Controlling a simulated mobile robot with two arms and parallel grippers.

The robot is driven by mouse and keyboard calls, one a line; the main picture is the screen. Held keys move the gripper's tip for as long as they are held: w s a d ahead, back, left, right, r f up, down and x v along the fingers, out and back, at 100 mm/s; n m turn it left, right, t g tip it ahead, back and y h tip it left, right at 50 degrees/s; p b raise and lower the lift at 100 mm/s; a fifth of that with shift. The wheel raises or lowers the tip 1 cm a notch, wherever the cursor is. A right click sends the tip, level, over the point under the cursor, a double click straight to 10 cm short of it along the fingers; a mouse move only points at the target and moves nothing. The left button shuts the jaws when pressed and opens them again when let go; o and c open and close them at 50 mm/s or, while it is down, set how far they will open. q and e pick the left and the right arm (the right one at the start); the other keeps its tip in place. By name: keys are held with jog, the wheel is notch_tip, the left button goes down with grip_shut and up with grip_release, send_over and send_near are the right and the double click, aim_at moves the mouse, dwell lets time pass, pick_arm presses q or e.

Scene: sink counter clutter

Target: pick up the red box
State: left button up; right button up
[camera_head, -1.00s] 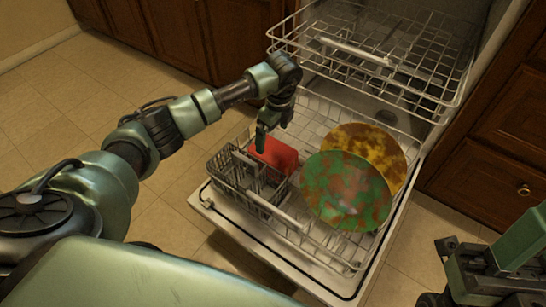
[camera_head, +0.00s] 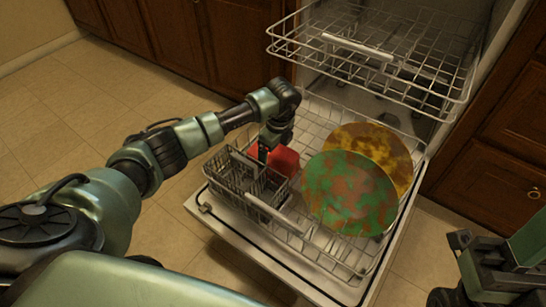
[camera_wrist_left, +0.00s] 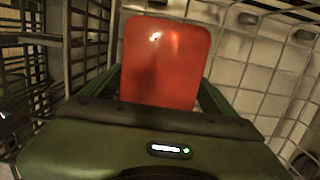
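The red box (camera_head: 284,160) is in the lower dishwasher rack, just behind the cutlery basket. My left gripper (camera_head: 268,148) is down at the box and hides part of it in the head view. In the left wrist view the red box (camera_wrist_left: 166,62) stands between my two spread fingers (camera_wrist_left: 160,95), one on each side. I cannot tell whether the fingers press on it. My right gripper (camera_head: 470,262) is at the lower right, away from the rack; its fingertips are not clear.
The grey cutlery basket (camera_head: 240,182) is close in front of the box. Two mottled plates, one green (camera_head: 345,200) and one yellow-brown (camera_head: 385,150), stand to its right. The upper rack (camera_head: 370,45) hangs behind. Open floor (camera_head: 70,110) lies to the left.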

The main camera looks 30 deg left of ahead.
pick_arm(q)
jog(key=c, duration=0.4)
jog(key=shift+o, duration=0.2)
jog(key=shift+r, duration=0.1)
